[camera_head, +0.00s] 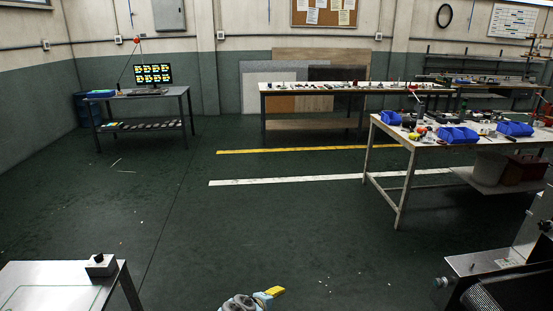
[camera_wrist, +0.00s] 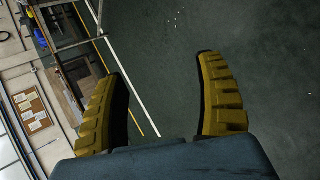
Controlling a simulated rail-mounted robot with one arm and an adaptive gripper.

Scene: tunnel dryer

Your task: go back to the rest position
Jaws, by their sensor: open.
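My gripper (camera_wrist: 160,98) shows in the wrist view with its two yellow ribbed fingers spread wide apart. In the head view a small part of my arm and a yellow finger of the gripper (camera_head: 274,292) show at the bottom edge, over open floor. The rest of the arm is out of the picture. The gripper touches nothing that I can see.
A metal table (camera_head: 62,283) with a small button box (camera_head: 101,265) stands at the lower left. A machine (camera_head: 490,265) is at the lower right. A workbench (camera_head: 400,138) with blue bins (camera_head: 458,135) stands at the right. A computer desk (camera_head: 140,96) is at the back left. The middle floor is clear.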

